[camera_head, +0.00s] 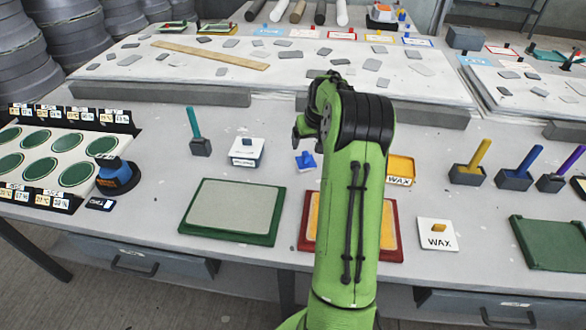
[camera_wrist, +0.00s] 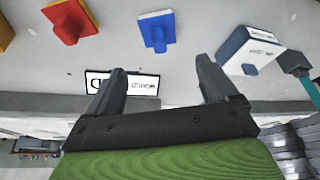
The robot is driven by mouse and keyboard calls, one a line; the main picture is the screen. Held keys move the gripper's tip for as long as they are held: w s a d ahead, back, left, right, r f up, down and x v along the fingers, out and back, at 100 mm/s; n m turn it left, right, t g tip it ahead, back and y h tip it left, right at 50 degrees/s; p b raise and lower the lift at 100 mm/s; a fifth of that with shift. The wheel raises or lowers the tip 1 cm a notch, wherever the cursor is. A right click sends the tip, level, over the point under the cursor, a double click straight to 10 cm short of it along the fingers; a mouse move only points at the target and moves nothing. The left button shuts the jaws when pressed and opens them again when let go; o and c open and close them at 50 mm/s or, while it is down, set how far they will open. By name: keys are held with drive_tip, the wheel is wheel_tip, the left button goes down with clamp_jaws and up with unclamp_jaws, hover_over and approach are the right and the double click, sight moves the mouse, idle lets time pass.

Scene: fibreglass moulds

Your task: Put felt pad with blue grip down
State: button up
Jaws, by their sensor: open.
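The felt pad with blue grip (camera_head: 305,160) is a small blue square with a raised blue grip. It rests on the grey table left of my green arm in the head view. In the wrist view the blue pad (camera_wrist: 157,33) shows whole, beyond my fingertips and apart from them. My gripper (camera_wrist: 162,72) is open with nothing between its fingers. In the head view the gripper is mostly hidden by my arm, and the dark part at its end shows above the blue pad.
A red gripped pad (camera_wrist: 72,20) and a white-and-blue box (camera_wrist: 250,50) flank the blue pad. Green-framed (camera_head: 190,235) and red-framed (camera_head: 394,240) boards lie in front. A teal-handled tool (camera_head: 196,130) stands left. A raised slab (camera_head: 160,93) borders the back. Bare table surrounds the pad.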

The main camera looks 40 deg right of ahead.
drive_tip(key=s+a+r+n, duration=0.2)
drive_tip(key=a+r, duration=0.5)
drive_tip(key=a, duration=0.4)
drive_tip(key=s+a+r+n, duration=0.1)
drive_tip(key=s+a+r, duration=0.35)
drive_tip(key=a, duration=0.75)
drive_tip(key=s+a+n+t+y, duration=0.1)
drive_tip(key=s+a+n+y, duration=0.1)
drive_tip(key=s+a, duration=1.1)
drive_tip(key=s, duration=0.4)
drive_tip(key=shift+s+a+r+n+t, duration=0.3)
drive_tip(key=shift+s+a+r+n, duration=0.05)
drive_tip(key=shift+n, duration=0.05)
